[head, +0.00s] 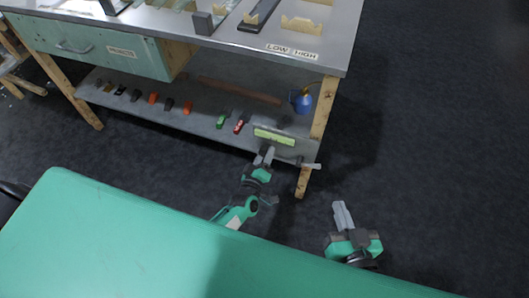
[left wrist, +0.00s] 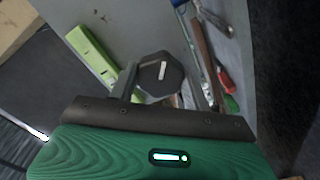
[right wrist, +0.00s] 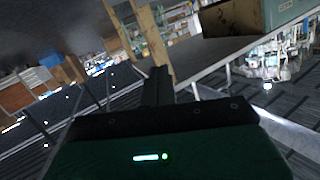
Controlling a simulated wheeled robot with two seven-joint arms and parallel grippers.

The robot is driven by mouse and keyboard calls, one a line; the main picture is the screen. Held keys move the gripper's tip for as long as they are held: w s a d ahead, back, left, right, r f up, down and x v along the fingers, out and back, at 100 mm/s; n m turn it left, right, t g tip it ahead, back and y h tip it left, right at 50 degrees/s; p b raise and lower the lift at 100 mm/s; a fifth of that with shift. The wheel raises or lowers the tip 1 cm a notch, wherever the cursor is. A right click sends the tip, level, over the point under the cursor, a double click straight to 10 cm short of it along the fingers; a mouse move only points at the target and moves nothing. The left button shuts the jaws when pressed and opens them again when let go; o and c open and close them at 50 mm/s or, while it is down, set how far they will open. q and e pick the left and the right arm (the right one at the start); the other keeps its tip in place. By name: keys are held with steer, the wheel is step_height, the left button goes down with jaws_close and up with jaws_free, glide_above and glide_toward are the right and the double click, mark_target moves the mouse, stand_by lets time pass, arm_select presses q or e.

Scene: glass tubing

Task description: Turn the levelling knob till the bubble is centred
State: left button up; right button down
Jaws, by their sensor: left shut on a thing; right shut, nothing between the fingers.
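The levelling knob is a dark, many-sided knob (left wrist: 158,84) with a white mark on its face. In the left wrist view it sits between the two fingers of my left gripper (left wrist: 160,90), which is shut on it. In the head view my left gripper (head: 267,154) is at the front edge of the lower shelf and the knob is not clear. The level appears to be the yellow-green bar (head: 274,137) just above the gripper; it also shows in the left wrist view (left wrist: 92,52). I cannot make out its bubble. My right gripper (head: 341,212) is shut and empty, off to the right above the floor.
The workbench (head: 240,59) has a teal drawer (head: 100,50) and a lower shelf (head: 190,118) with several small tools, a long brown rod and a blue bottle (head: 303,103). A wooden leg (head: 319,115) stands right of the level. The floor to the right is clear.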

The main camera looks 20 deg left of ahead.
arm_select(q)
steer(key=shift+m+p, duration=0.35)
steer(key=shift+m, duration=0.45)
steer(key=shift+m+p, duration=0.6)
steer(key=shift+m, duration=0.8)
arm_select(e)
steer(key=shift+s+d+f+g+h, duration=0.35)
steer(key=shift+d+f+g, duration=0.3)
steer(key=shift+g, duration=0.25)
steer(key=shift+s+d+f+g+h, duration=0.25)
steer(key=shift+d+f+g+h, duration=0.35)
steer(key=shift+g, duration=0.3)
steer(key=shift+d+r, duration=0.1)
arm_select(q)
steer(key=o, duration=1)
steer(key=s+p, duration=0.1)
steer(key=s, duration=0.6)
steer(key=s+p, duration=0.1)
steer(key=s, duration=0.6)
steer(key=shift+a, duration=0.2)
arm_select(e)
steer(key=d+g, duration=0.1)
steer(key=s+d+g+h, duration=0.1)
steer(key=d, duration=0.1)
steer(key=shift+s+d+g, duration=0.2)
steer(key=shift+d+g, duration=0.1)
arm_select(q)
steer(key=shift+w, duration=0.1)
